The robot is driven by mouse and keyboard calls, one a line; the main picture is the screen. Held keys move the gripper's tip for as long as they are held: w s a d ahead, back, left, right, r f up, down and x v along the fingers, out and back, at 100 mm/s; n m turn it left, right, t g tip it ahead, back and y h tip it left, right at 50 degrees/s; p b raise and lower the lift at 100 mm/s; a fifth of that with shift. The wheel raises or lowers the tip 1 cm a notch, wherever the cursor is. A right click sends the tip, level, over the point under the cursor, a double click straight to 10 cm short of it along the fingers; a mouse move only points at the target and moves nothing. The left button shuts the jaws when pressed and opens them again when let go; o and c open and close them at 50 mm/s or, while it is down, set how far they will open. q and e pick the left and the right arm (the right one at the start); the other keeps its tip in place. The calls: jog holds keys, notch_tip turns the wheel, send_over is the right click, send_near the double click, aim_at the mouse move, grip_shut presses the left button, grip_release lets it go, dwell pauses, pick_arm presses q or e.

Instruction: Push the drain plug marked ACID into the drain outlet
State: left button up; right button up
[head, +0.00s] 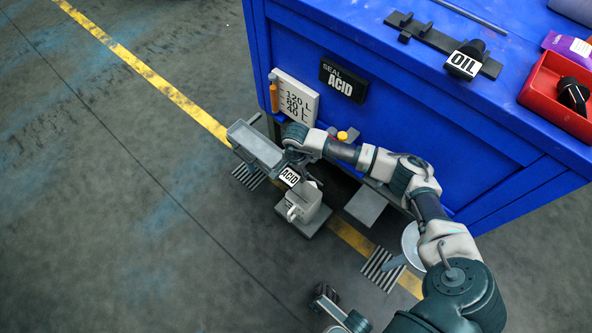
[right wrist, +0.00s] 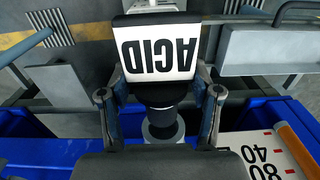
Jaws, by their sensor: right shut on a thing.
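The drain plug has a white label reading ACID (head: 289,177) and sits in my right gripper (head: 298,163). In the right wrist view the ACID plug (right wrist: 160,55) stands between the two fingers of my right gripper (right wrist: 160,95), which is shut on it. Its black body and a grey stem show below the label. A pale ring (right wrist: 163,132), which looks like the drain outlet, lies in line with the stem. I cannot tell whether they touch. In the head view a pale grey fitting (head: 304,204) stands just below the plug. My left gripper (head: 325,296) shows only partly at the bottom.
A blue cabinet (head: 390,110) bears a SEAL ACID sign (head: 343,80) and a litre gauge (head: 294,97). An OIL plug (head: 465,60) and a red bin (head: 558,92) are on top. A grey trough (head: 254,147) is left of my right gripper. Floor at left is clear.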

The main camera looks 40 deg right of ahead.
jog(key=shift+w+r, duration=0.1)
jog(key=shift+r, duration=0.2)
jog(key=shift+d+f, duration=0.2)
jog(key=shift+d, duration=0.15)
jog(key=shift+d+r, duration=0.1)
jog(key=shift+d, duration=0.15)
jog(key=shift+d, duration=0.75)
jog(key=shift+w+d+b, duration=0.2)
jog(key=shift+d+b, duration=0.4)
jog(key=shift+d, duration=1)
jog(key=o, duration=1.3)
